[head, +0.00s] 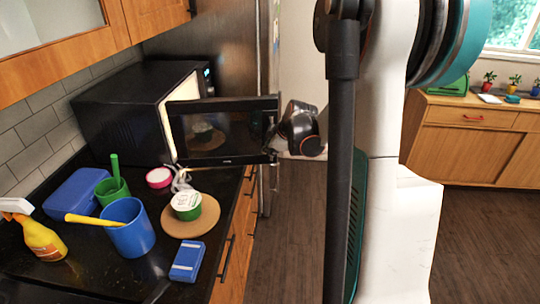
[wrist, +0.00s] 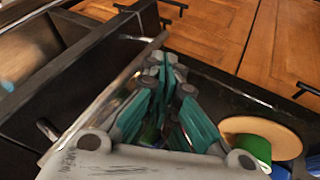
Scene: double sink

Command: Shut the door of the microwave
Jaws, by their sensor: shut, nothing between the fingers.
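The black microwave (head: 120,112) stands on the dark counter at the left in the head view. Its door (head: 222,158) is open, swung out to the right over the counter's front edge. My wrist (head: 301,128) is at the door's free outer edge; the fingers are hardly visible there. In the wrist view my gripper (wrist: 165,62) is shut and empty, with its teal fingers together. A dark framed panel, apparently the door (wrist: 95,80), lies close along the left of the fingers. I cannot tell whether they touch it.
On the counter stand a blue cup (head: 127,232), a green cup (head: 113,190), a spray bottle (head: 42,240), a blue box (head: 187,261) and a green-and-white tub (head: 186,205) on a round board (head: 205,222). Open floor (head: 293,215) lies right of the counter.

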